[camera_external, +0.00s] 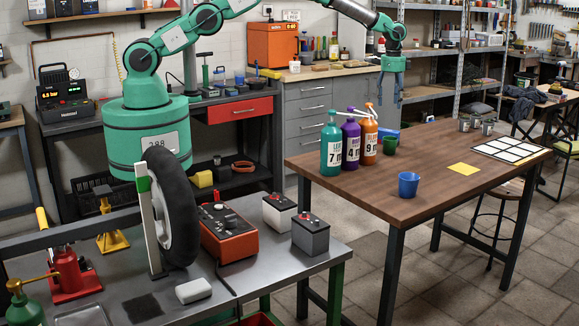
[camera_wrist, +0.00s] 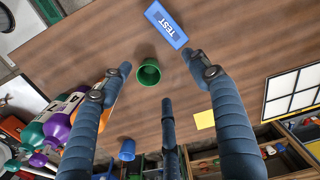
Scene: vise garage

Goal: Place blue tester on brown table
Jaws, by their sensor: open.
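The blue tester (camera_wrist: 166,24), a flat blue block marked TEST, lies on the brown table (camera_wrist: 240,35) near the top of the wrist view. In the external view the blue tester (camera_external: 387,134) is partly hidden behind the bottles on the brown table (camera_external: 455,165). My gripper (camera_external: 390,98) hangs fingers-down above the far part of that table. In the wrist view my gripper (camera_wrist: 157,64) has its blue fingers spread with nothing between them. The tester is beyond the right fingertip, apparently apart from it.
Teal, purple and orange bottles (camera_external: 350,143) stand close together near the tester. A green cup (camera_external: 390,145) is beside them; a blue cup (camera_external: 408,184) stands nearer the front. A yellow note (camera_external: 463,169) and a white grid sheet (camera_external: 510,149) lie right.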

